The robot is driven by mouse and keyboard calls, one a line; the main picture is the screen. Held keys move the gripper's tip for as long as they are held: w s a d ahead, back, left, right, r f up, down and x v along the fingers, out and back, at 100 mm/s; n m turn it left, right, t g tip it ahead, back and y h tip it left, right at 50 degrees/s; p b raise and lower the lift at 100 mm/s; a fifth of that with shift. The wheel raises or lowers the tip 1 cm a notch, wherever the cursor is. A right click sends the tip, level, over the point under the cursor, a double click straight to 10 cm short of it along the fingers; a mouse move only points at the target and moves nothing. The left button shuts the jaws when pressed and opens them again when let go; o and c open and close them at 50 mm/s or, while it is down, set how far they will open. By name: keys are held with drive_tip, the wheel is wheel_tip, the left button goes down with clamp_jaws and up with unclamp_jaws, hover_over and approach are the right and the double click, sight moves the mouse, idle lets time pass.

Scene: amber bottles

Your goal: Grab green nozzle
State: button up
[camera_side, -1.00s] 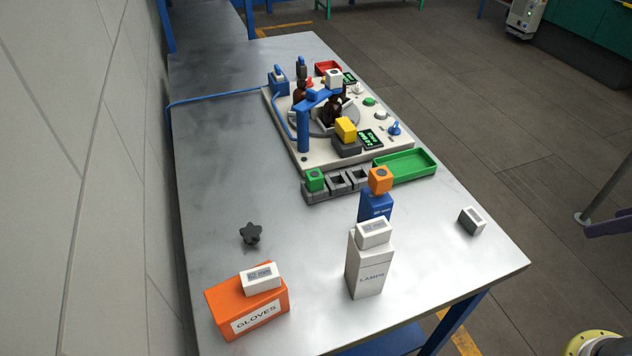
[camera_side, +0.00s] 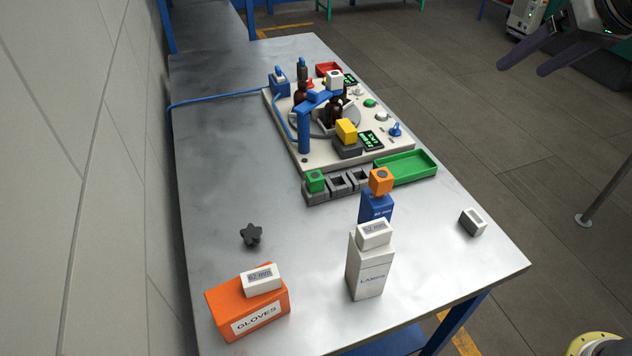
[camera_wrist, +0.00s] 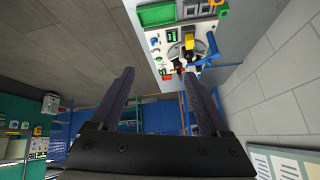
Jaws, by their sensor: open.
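The green nozzle (camera_side: 316,180) is a small green block with a dark round top. It sits in the left slot of the grey holder (camera_side: 350,181) at the front edge of the machine. In the wrist view a small green block (camera_wrist: 222,11) shows at the top edge. My gripper (camera_side: 521,60) is at the upper right of the side view, beyond the table's right edge and far from the nozzle. Its two dark fingers (camera_wrist: 161,92) are spread apart with nothing between them in the wrist view.
The white machine (camera_side: 290,127) carries amber bottles, a blue arm (camera_side: 304,128) and a yellow block (camera_side: 346,130). A green tray (camera_side: 408,167) lies right of the holder. An orange-topped blue box (camera_side: 375,206), white LAMPS box (camera_side: 370,270) and orange GLOVES box (camera_side: 225,306) stand in front.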

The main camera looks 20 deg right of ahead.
drive_tip(key=w+a+f, duration=0.3)
drive_tip(key=w+a, duration=0.4)
drive_tip(key=w, duration=0.4)
drive_tip(key=n+g, duration=0.3)
hover_over(316, 176)
drive_tip(key=s, duration=0.2)
drive_tip(key=f, duration=2.7)
drive_tip(key=shift+w+a+f, duration=0.1)
drive_tip(key=shift+w+f, duration=0.05)
drive_tip(key=shift+w, duration=0.05)
drive_tip(key=shift+x, duration=3.05)
drive_tip(key=shift+s, duration=0.15)
clamp_jaws()
